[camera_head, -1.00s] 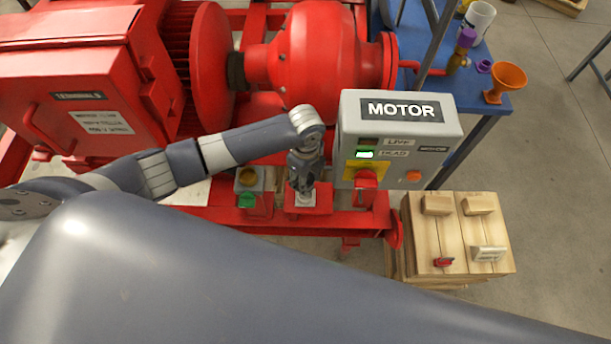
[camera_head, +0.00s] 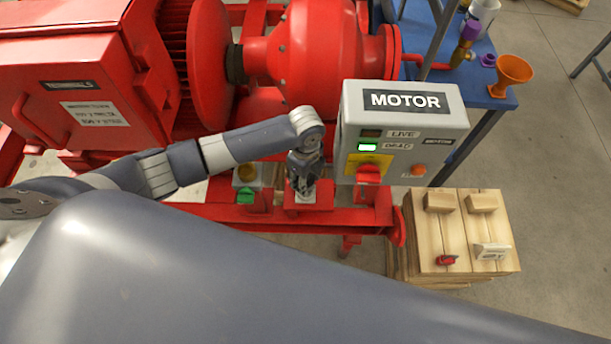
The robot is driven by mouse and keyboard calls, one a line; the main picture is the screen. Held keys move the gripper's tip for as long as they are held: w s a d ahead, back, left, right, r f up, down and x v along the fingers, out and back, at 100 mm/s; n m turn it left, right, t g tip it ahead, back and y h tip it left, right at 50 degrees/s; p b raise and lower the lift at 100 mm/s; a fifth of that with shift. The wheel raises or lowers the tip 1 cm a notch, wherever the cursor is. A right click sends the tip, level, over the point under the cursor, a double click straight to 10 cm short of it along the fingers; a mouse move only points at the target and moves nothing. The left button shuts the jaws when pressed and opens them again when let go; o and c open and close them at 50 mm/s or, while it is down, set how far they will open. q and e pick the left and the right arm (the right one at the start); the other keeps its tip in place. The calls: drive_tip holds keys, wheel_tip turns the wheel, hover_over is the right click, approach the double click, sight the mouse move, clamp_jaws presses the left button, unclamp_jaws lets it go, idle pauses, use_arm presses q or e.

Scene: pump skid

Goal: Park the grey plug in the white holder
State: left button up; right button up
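My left gripper (camera_head: 303,183) points down at a red bracket (camera_head: 322,199) on the skid's front rail, left of the motor box. A small pale, whitish piece (camera_head: 305,198) shows right under its fingertips on the bracket; it may be the white holder. I cannot make out the grey plug apart from the dark grey fingers, so I cannot tell whether they grip it. My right gripper is out of view.
The grey MOTOR box (camera_head: 400,133) stands close right of my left gripper, with a green lamp lit and a red switch (camera_head: 368,175). A green-fronted box (camera_head: 246,190) is just left. A wooden crate (camera_head: 456,235) with several blocks is at right. An orange funnel (camera_head: 511,75) stands on a blue table.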

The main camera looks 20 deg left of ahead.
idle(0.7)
use_arm(q)
drive_tip(key=shift+f+b, duration=0.7)
drive_tip(key=shift+f, duration=1.05)
idle(0.5)
drive_tip(key=o, duration=1.2)
drive_tip(key=shift+o, duration=0.2)
wheel_tip(320, 180, up, 12)
drive_tip(key=shift+r, duration=0.1)
